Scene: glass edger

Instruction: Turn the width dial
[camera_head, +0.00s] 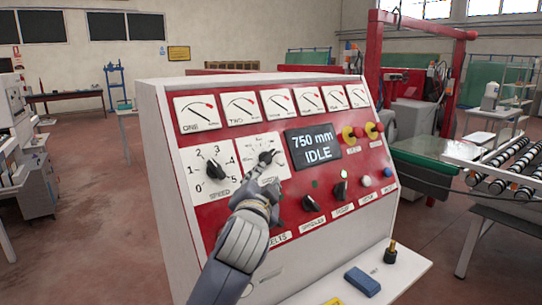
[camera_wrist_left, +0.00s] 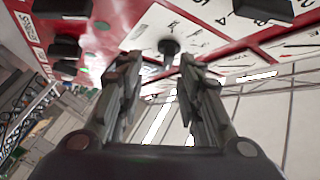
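The red-faced control panel carries the width dial (camera_head: 266,157), a dark knob on a white scale plate right of the speed dial (camera_head: 213,169). My left gripper (camera_head: 262,183) is just below the width dial in the head view and partly covers its plate. In the left wrist view the dark knob (camera_wrist_left: 168,47) shows just beyond the gap between the fingertips of the left gripper (camera_wrist_left: 158,64). The fingers are apart with nothing between them. The display (camera_head: 313,147) reads 750 mm IDLE. My right gripper is not in view.
A row of gauges (camera_head: 240,107) runs above the dials. Black knobs (camera_head: 341,190) and yellow-and-red buttons (camera_head: 352,134) sit to the right on the panel. A blue block (camera_head: 362,281) and a small dark, brass-coloured piece (camera_head: 390,253) are on the white ledge below.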

